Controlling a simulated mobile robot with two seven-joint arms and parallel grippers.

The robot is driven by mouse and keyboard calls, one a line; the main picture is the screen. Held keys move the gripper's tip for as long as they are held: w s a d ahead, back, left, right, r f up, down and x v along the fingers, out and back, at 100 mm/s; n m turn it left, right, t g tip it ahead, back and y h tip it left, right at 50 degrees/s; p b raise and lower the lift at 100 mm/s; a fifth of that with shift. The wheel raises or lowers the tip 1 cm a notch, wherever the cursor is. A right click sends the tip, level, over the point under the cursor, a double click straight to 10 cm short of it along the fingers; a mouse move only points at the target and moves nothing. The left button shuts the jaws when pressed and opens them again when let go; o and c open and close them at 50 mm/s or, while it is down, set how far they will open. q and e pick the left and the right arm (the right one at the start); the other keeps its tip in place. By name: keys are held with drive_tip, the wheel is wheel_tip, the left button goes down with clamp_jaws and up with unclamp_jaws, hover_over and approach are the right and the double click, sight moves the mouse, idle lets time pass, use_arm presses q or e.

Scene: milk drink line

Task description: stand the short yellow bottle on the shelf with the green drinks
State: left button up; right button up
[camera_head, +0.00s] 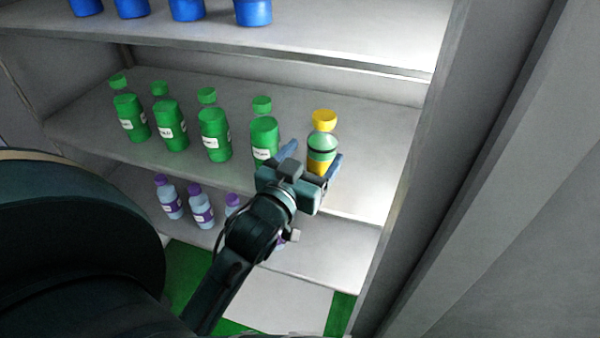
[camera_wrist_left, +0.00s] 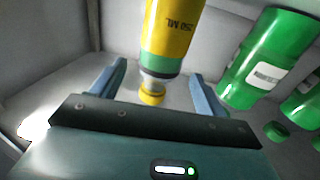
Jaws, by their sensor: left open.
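The short yellow bottle (camera_head: 321,145), with a yellow cap and a green and dark band, is upright at the right end of the green drinks' row on the middle shelf (camera_head: 365,180). Its base is partly hidden by my gripper, so contact with the shelf is hard to tell. The nearest green drink (camera_head: 264,138) is to its left, with a gap. My left gripper (camera_head: 312,160) is open, one finger on each side of the bottle. In the left wrist view the bottle (camera_wrist_left: 173,30) appears between the spread fingers (camera_wrist_left: 157,88). My right gripper is not in view.
More green drinks (camera_head: 214,138) stand to the left on the same shelf. Blue bottles (camera_head: 253,12) stand on the shelf above, and purple-capped bottles (camera_head: 201,205) on the one below. The shelf's right side wall (camera_head: 425,140) is near the bottle, with some free room between.

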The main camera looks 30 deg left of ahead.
use_arm(q)
drive_tip(key=shift+s+d+b, duration=0.2)
drive_tip(key=shift+s+b, duration=0.15)
drive_tip(key=shift+s, duration=2.25)
